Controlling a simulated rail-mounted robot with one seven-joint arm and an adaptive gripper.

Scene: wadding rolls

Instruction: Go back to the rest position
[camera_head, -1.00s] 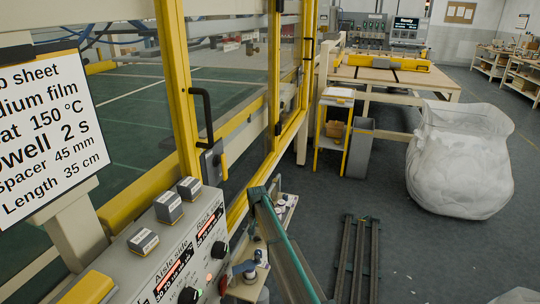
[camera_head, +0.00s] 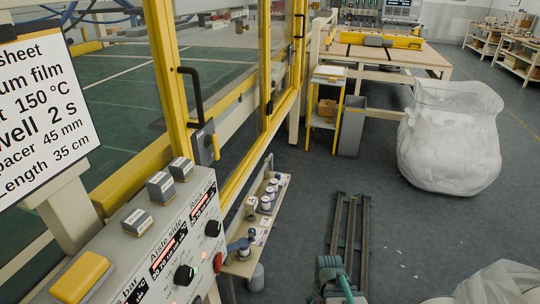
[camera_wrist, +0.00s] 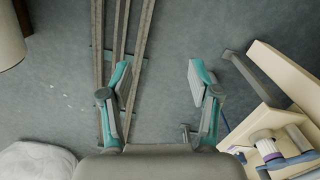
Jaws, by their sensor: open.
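My gripper (camera_wrist: 160,82) is open and empty in the wrist view. Its two teal and grey fingers stand wide apart, with grey floor between and below them. A teal and grey part of my arm shows at the bottom edge of the head view, beside the floor rails. I cannot make out the fingertips there.
Dark rails (camera_head: 350,240) lie on the floor. A control panel (camera_head: 165,250) with knobs and a shelf (camera_head: 262,222) with small jars stand at left. A yellow-framed guard (camera_head: 180,80) rises behind. A white bag (camera_head: 448,140) stands right; a white bundle (camera_head: 500,283) lies front right.

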